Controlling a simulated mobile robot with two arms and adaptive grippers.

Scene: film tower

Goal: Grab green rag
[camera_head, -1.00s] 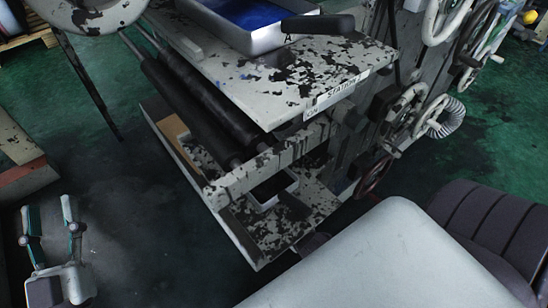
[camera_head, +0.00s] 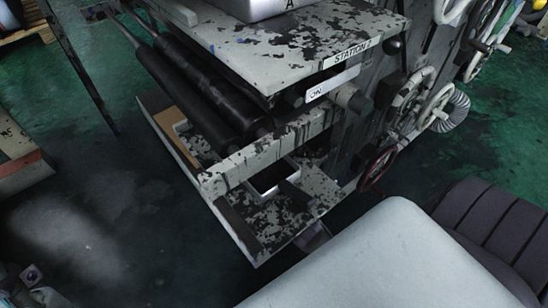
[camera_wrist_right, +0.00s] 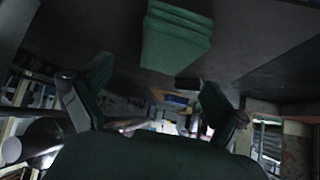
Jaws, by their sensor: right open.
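A folded green rag (camera_wrist_right: 176,42) shows in the right wrist view, at the top centre on a dark grey surface. Its layers are stacked and its edges look neat. My right gripper (camera_wrist_right: 156,84) is open and empty. Its two green-padded fingers stand apart, and the rag lies beyond and between them, not touched. I do not see the rag or the right gripper in the head view. A small part of my left gripper (camera_head: 28,280) shows at the bottom left corner of the head view; its fingers are not clear there.
A worn machine with a shelf labelled Station 2 (camera_head: 300,60), dark rollers (camera_head: 195,90) and handwheels (camera_head: 437,106) fills the middle of the head view. A lower tray (camera_head: 270,215) juts out below. Dark green floor (camera_head: 110,200) is free at the left.

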